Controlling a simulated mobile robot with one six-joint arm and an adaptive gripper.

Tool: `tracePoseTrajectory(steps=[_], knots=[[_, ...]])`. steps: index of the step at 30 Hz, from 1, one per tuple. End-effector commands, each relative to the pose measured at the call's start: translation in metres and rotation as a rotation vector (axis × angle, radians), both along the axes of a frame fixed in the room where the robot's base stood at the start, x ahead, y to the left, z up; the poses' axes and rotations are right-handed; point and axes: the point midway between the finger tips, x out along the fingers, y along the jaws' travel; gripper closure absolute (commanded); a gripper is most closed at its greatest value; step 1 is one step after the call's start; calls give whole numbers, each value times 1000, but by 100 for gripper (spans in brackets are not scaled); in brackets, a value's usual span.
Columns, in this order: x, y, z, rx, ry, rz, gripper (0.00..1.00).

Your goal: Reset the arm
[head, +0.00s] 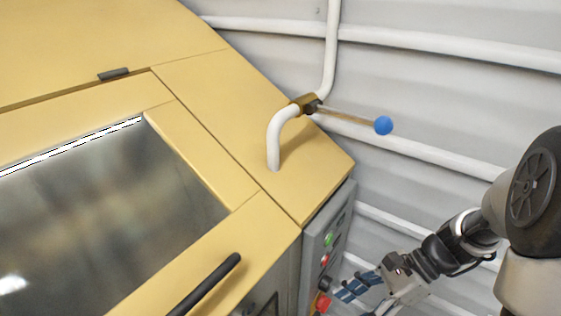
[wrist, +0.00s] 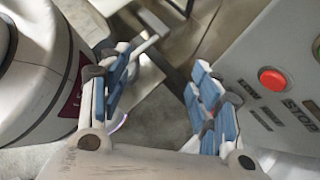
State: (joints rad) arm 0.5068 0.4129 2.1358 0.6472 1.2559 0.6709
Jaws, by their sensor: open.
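My arm (head: 445,250) reaches in from the right edge in the head view, bent down and to the left. My gripper (head: 352,291) is at its low end, beside the grey control panel of the yellow hopper. In the wrist view my gripper (wrist: 160,72) has its blue-padded fingers spread apart with nothing between them. A red stop button (wrist: 272,79) on the panel is just right of the right finger, apart from it in that view. In the head view the red button (head: 322,303) is close to the fingertips; I cannot tell the exact gap.
The yellow hopper (head: 285,185) with a glass window and black handle (head: 207,283) fills the left. A white pipe (head: 274,145) with a blue-knobbed lever (head: 383,125) rises from it. White wall pipes run behind. Open space lies between lever and arm.

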Motion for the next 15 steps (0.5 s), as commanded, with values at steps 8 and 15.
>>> tracePoseTrajectory(steps=[8, 15], knots=[[-39, 16, 54, -275, -367, 464, 43], [-70, 18, 88, -499, -669, 862, 43]])
